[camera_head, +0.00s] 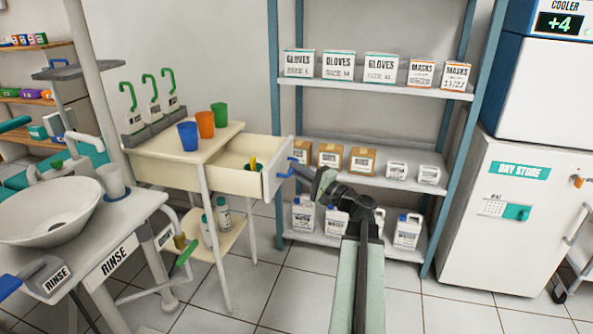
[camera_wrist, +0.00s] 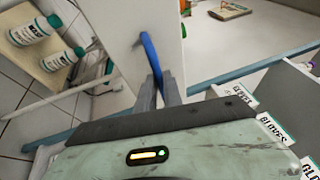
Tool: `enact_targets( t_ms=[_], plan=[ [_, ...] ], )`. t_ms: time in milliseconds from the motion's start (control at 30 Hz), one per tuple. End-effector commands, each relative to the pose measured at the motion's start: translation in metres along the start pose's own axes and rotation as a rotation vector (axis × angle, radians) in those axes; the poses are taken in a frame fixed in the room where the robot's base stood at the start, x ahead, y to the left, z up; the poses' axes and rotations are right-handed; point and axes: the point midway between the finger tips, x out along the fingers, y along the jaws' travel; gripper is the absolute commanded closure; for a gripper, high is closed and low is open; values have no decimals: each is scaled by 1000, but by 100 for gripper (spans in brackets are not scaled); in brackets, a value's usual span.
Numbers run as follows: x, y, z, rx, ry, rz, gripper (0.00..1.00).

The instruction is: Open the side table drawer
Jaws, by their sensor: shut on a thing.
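The side table (camera_head: 160,150) is cream, with its drawer (camera_head: 228,180) pulled well out to the right. The drawer's pale front panel (camera_head: 278,170) carries a blue handle (camera_head: 285,171). My gripper (camera_head: 298,170) is at this handle and shut on it. In the wrist view, the fingers (camera_wrist: 160,92) close around the blue handle (camera_wrist: 150,55), against the white front panel (camera_wrist: 135,30). Something yellow and green (camera_head: 253,164) stands in the drawer. The handle's lower end is hidden between the fingers.
Blue, orange and green cups (camera_head: 205,124) stand on the tabletop. Bottles (camera_head: 222,214) are on the lower shelf. A rack (camera_head: 350,180) with boxes and jugs stands behind my arm. A sink (camera_head: 50,215) is at left, a white cabinet (camera_head: 510,220) at right.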

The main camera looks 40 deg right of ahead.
Motion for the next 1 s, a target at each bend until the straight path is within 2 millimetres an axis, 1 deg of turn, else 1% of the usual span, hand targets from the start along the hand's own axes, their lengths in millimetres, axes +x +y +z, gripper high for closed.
enact_targets(
  t_ms=[33,100,367,433,533,700,800,900,1000],
  plan=[
    [1,-1,-1,1,4,-2,84],
    [1,-1,0,1,1,-2,68],
    [2,0,2,1,-3,-1,68],
    [-1,0,2,1,-2,-1,68],
    [-16,1,2,1,-1,-1,68],
    [-50,2,1,1,1,-1,68],
    [-65,2,1,1,0,-2,68],
    [-73,1,1,1,-2,-1,68],
    [-75,1,1,1,-3,-1,68]
  ],
)
